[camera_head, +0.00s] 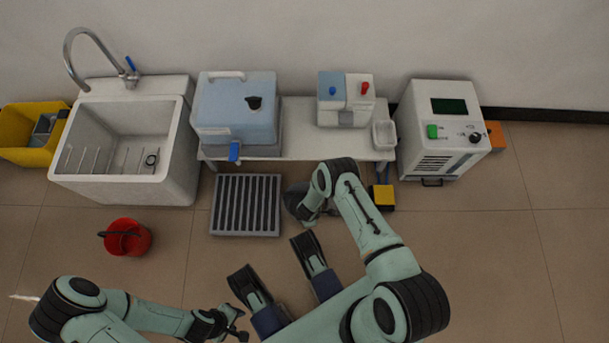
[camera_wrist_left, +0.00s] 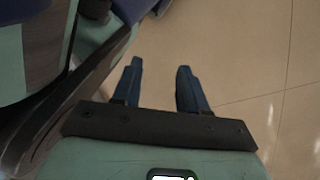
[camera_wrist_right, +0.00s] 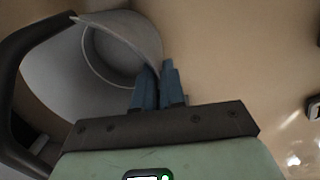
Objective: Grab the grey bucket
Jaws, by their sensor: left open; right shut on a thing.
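The grey bucket (camera_head: 293,198) stands on the tiled floor right of the floor grate, partly hidden by my right arm. In the right wrist view the bucket (camera_wrist_right: 58,75) is large, its round opening facing the camera and a dark curved handle at left. My left gripper (camera_head: 241,322) is open and empty, low in the head view, well away from the bucket. In the left wrist view the left gripper (camera_wrist_left: 160,78) has its fingers apart over bare floor.
A red bucket (camera_head: 125,237) stands at the left. A grey grate (camera_head: 216,205) lies beside the grey bucket. Behind are a sink (camera_head: 165,190), a low white table (camera_head: 300,145) with containers, and a white machine (camera_head: 420,105).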

